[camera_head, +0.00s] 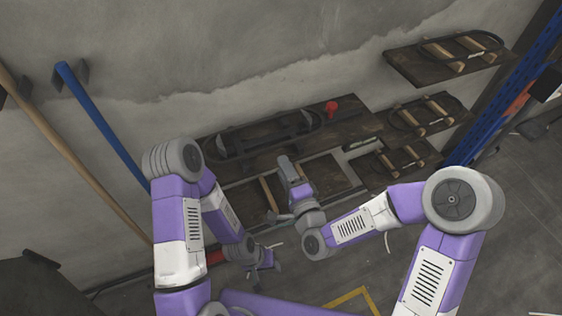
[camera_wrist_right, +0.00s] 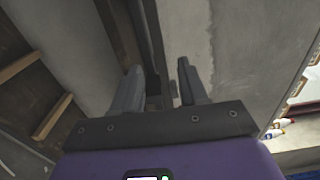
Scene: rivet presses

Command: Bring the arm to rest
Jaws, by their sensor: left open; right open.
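My right gripper (camera_head: 286,166) reaches up from the right arm toward the dark bench by the wall in the head view. In the right wrist view its two grey fingers (camera_wrist_right: 160,78) stand apart with nothing between them. A grey wall surface and a dark edge lie beyond the fingertips. My left gripper (camera_head: 268,264) is lower, in front of the bench and pointing down over the floor. It is open, and I see nothing held in it. The left fingertips are small and partly unclear.
The bench (camera_head: 352,132) carries a dark oval fixture (camera_head: 262,136) and a red object (camera_head: 331,108). Wooden shelves with looped frames (camera_head: 468,72) are at the right, beside a blue rack post (camera_head: 497,88). Blue (camera_head: 100,122) and wooden (camera_head: 66,150) poles stand left.

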